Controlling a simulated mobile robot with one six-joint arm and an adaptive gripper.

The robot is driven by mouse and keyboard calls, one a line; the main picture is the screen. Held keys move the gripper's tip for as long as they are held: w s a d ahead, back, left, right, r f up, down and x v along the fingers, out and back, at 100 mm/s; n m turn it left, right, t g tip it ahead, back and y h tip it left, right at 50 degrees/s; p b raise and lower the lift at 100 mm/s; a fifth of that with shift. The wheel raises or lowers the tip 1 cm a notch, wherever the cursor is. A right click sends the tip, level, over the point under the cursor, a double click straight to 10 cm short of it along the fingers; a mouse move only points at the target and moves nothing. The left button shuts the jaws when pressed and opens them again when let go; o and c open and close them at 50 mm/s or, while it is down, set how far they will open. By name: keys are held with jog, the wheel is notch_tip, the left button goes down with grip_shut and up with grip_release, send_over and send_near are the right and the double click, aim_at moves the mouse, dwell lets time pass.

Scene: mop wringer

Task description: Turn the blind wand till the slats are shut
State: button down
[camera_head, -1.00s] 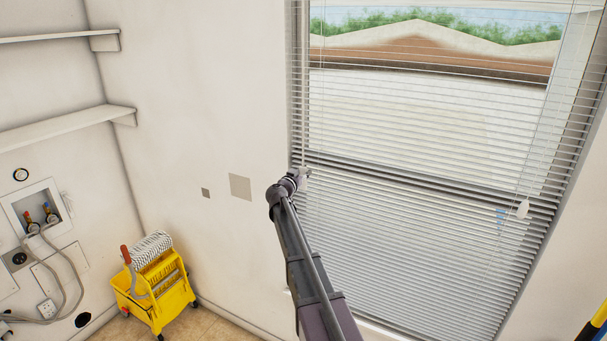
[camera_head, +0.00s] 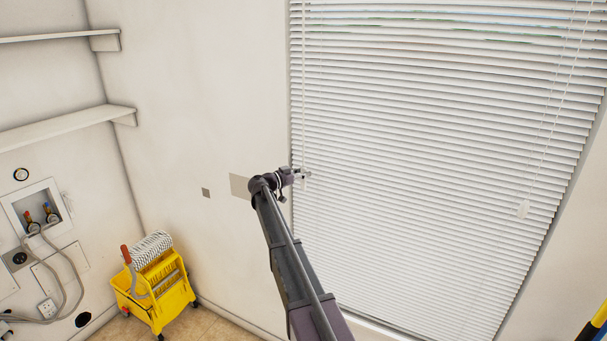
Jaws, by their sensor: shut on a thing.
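The window blind (camera_head: 430,170) fills the right half of the head view. Its white slats are tilted nearly flat and cover the glass, with only thin slivers of green and blue between a few slats near the top. The thin pale wand (camera_head: 304,90) hangs along the blind's left edge. My gripper (camera_head: 304,175) is at the wand, at the left edge of the blind, and is shut on it. The fingers are small in the view, and the wand's lower end is hard to make out.
Pull cords with a white tassel (camera_head: 523,208) hang at the blind's right. A yellow mop bucket (camera_head: 155,290) with a mop stands on the floor at lower left. Shelves (camera_head: 65,125) and a wall box with taps (camera_head: 38,212) are on the left wall.

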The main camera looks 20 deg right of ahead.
jog(key=shift+w+m+g, duration=0.1)
jog(key=shift+m+g, duration=1.5)
jog(key=shift+g, duration=1.3)
jog(key=shift+c, duration=1.4)
grip_release()
jog(key=shift+d, duration=0.1)
jog(key=shift+a, duration=0.2)
jog(key=w+a, duration=0.1)
jog(key=a, duration=1)
jog(key=shift+w+a, duration=0.25)
jog(key=shift+a, duration=0.05)
jog(key=shift+s, duration=0.1)
